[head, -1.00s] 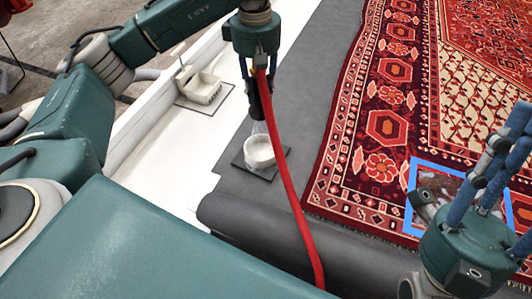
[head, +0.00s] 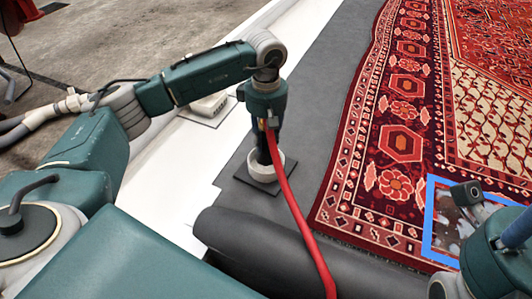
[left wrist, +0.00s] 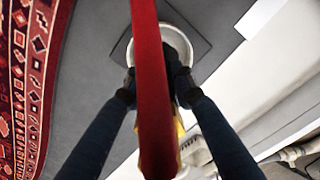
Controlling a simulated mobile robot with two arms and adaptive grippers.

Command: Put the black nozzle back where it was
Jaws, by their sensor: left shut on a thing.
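My left gripper (head: 264,157) points down over a round white cup (head: 262,172) on a dark square plate (head: 242,181). Its fingertips are at the cup's mouth; I cannot tell how far inside they reach. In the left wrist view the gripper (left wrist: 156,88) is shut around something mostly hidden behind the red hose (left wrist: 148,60). I take this to be the black nozzle, but cannot make out its outline. The white cup (left wrist: 184,45) shows beyond the fingertips. My right gripper is at the lower right edge, partly cut off; its opening is unclear.
The red hose (head: 297,215) runs from my left gripper down past a dark roll (head: 235,235). A patterned rug (head: 345,185) lies right of the cup, with a blue-framed patch (head: 429,220) near my right arm. A white caddy (head: 208,105) stands on the white ledge behind the left arm.

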